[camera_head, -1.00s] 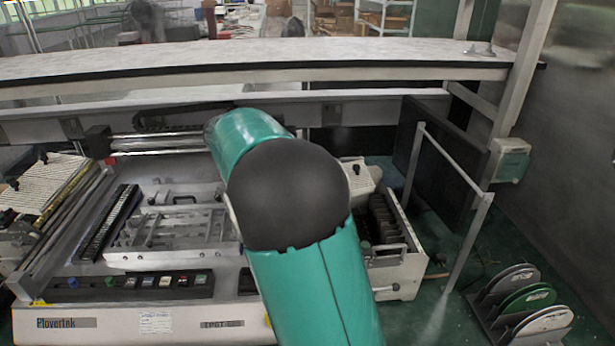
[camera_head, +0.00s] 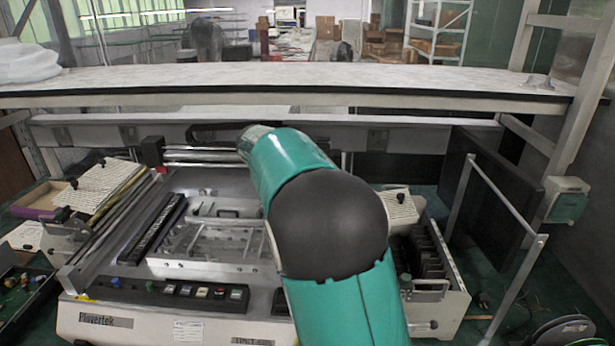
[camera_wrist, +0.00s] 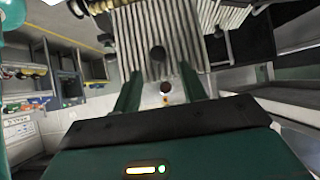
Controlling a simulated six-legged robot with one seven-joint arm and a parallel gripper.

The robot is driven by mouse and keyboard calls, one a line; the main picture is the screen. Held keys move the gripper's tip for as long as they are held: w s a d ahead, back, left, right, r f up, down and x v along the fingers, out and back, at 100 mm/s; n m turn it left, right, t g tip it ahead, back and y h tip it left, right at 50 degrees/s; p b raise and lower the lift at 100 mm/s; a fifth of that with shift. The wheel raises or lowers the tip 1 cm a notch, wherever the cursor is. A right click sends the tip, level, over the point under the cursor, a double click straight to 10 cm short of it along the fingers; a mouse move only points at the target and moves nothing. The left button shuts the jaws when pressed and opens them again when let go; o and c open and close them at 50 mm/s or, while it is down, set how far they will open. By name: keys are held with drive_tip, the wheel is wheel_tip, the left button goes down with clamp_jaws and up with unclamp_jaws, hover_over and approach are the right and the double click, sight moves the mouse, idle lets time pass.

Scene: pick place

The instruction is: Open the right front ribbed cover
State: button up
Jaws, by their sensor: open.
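A pale ribbed cover (camera_wrist: 150,28) fills the upper middle of the wrist view, with a round black knob (camera_wrist: 158,53) near its lower edge. My gripper (camera_wrist: 160,76) is open, its two green fingers apart, one on each side of the knob in the picture. Nothing shows between the fingers as gripped, and I cannot tell the distance to the knob. In the head view, a ribbed cover with a dark knob (camera_head: 399,205) is partly visible at the machine's right, just past my arm. My gripper is hidden there behind my green arm.
Another ribbed cover (camera_head: 103,186) sits at the machine's left. The machine's button panel (camera_head: 165,292) faces me. A long pale shelf (camera_head: 300,80) spans behind it. A metal rail frame (camera_head: 505,205) and disc-shaped reels (camera_head: 565,333) stand at right.

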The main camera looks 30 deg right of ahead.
drive_tip(key=v, duration=0.9)
drive_tip(key=shift+a+r, duration=0.2)
drive_tip(key=shift+a, duration=0.05)
drive_tip(key=s+a+f+n+t+y, duration=0.3)
drive_tip(key=s+n, duration=0.5)
drive_tip(key=s+a+f+n+t+y, duration=0.3)
drive_tip(key=s+a+n+t, duration=0.1)
drive_tip(key=s+n, duration=0.4)
drive_tip(key=s+a+f+n+t+y, duration=0.3)
drive_tip(key=s+a+n+t, duration=0.1)
drive_tip(key=s+n, duration=0.3)
drive_tip(key=s, duration=0.2)
drive_tip(key=shift+s+f+n+y, duration=0.3)
drive_tip(key=shift+f+n, duration=0.1)
